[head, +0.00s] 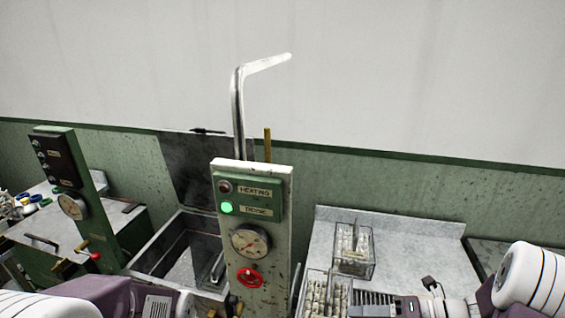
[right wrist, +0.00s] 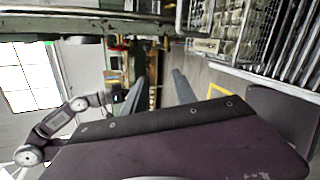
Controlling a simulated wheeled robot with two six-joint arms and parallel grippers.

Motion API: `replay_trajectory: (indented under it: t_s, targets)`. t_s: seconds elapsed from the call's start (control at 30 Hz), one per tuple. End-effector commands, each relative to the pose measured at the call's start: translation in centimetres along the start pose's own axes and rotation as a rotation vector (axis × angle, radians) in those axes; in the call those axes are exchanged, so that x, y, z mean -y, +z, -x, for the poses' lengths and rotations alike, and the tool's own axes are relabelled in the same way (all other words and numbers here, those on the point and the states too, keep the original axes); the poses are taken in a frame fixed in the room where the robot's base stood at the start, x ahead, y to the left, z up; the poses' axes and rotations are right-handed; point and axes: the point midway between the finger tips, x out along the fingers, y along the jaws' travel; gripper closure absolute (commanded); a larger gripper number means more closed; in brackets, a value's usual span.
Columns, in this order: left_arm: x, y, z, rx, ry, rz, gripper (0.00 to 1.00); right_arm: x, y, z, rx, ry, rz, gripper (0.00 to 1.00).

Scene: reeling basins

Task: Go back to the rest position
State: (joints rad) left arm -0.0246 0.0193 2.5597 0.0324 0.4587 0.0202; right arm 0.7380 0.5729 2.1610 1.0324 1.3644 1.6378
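My right arm comes in from the lower right of the head view, and its gripper is low in front of the right-hand counter, partly cut off by the picture's edge. In the right wrist view, the two fingers of my right gripper (right wrist: 160,92) stand apart with nothing between them. My left arm (head: 105,292) shows at the lower left of the head view, folded low. Its fingers cannot be made out there. An arm with white joints, which seems to be my left one, shows small in the right wrist view, its fingers too small to read.
A control post (head: 262,280) with a gauge and red valve stands in the middle, beside an open metal basin (head: 165,262). Wire baskets of pale cocoons (head: 354,258) stand on the right counter (head: 420,245), close to my right gripper. Another green panel (head: 95,205) stands left.

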Motion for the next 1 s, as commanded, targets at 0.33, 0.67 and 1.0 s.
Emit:
replay_trajectory:
  t_s: [0.33, 0.67, 1.0]
  targets:
    - [0.0, 0.0, 0.0, 0.0, 0.0, 0.0, 1.0, -4.0, -11.8, -5.8, -0.735, -0.095, 0.905, 0.67]
    - [0.0, 0.0, 0.0, 0.0, 0.0, 0.0, 1.0, 2.4, -11.8, -1.2, -1.449, 0.138, 2.263, 0.67]
    - [0.0, 0.0, 0.0, 0.0, 0.0, 0.0, 1.0, 3.8, -8.9, -0.8, 1.613, -0.377, -2.62, 0.67]
